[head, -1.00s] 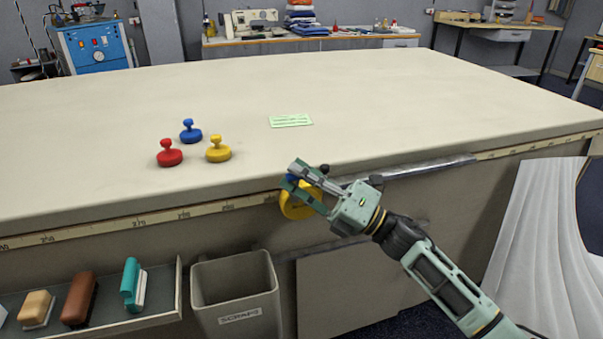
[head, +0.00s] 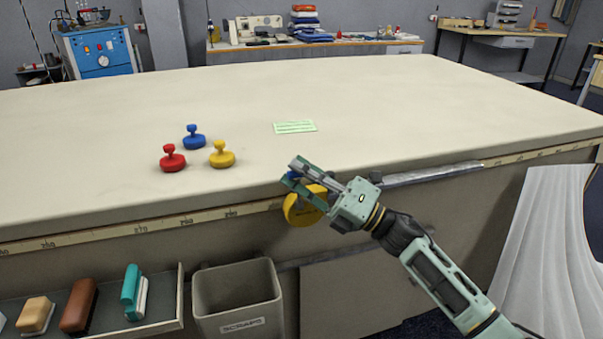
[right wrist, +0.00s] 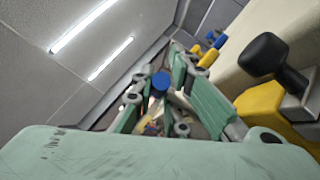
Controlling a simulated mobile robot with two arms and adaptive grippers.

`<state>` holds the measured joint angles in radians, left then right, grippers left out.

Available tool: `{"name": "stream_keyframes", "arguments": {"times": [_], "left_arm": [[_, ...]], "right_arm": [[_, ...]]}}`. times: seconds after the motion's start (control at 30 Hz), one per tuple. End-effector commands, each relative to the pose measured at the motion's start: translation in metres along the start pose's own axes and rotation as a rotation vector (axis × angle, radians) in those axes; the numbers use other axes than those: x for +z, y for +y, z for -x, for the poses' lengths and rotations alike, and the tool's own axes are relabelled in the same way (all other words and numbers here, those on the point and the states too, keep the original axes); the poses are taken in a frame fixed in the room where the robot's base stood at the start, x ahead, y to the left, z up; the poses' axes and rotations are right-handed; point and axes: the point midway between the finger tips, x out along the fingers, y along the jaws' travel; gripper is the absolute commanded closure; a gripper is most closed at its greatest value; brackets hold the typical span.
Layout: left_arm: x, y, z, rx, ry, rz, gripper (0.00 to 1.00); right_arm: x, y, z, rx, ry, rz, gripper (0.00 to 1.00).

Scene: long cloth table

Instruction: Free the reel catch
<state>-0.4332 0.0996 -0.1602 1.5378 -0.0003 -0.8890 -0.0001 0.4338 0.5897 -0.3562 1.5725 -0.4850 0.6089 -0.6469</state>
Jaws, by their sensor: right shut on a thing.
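A yellow reel (head: 304,209) hangs at the front edge of the table, just below the tape strip. A blue catch (head: 293,176) shows above it, partly hidden by my fingers. My right gripper (head: 294,172) reaches in from the right and is closed on the blue catch. In the right wrist view the catch is a round blue knob (right wrist: 161,82) between the fingertips. The yellow body (right wrist: 265,108) and a black knob (right wrist: 270,55) show to the right there. My left gripper is not in view.
Red (head: 172,159), blue (head: 194,137) and yellow (head: 222,155) knobbed weights and a green card (head: 295,126) lie on the table (head: 420,110). A scraps bin (head: 238,295) and a tray (head: 160,325) with brushes are below the edge. White cloth (head: 540,240) hangs at right.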

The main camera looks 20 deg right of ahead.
Motion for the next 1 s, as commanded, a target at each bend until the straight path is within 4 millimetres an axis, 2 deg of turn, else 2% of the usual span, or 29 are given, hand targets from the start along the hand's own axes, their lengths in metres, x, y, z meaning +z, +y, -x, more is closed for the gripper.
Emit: {"name": "stream_keyframes", "arguments": {"times": [0.27,0.3,0.5,0.83,1.0], "left_arm": [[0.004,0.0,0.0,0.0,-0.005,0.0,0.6],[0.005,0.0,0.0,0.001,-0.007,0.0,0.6],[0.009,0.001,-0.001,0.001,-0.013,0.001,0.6],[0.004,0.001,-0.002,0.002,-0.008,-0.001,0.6],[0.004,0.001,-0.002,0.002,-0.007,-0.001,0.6]], "right_arm": [[0.001,-0.001,0.0,-0.003,-0.004,0.0,1.0],[0.001,-0.001,0.0,-0.003,-0.004,0.001,0.85],[0.002,-0.001,0.0,-0.004,-0.005,0.002,0.68],[0.002,-0.003,0.002,-0.008,-0.007,0.003,0.68],[0.002,-0.004,0.02,-0.012,-0.007,0.002,0.68]]}}
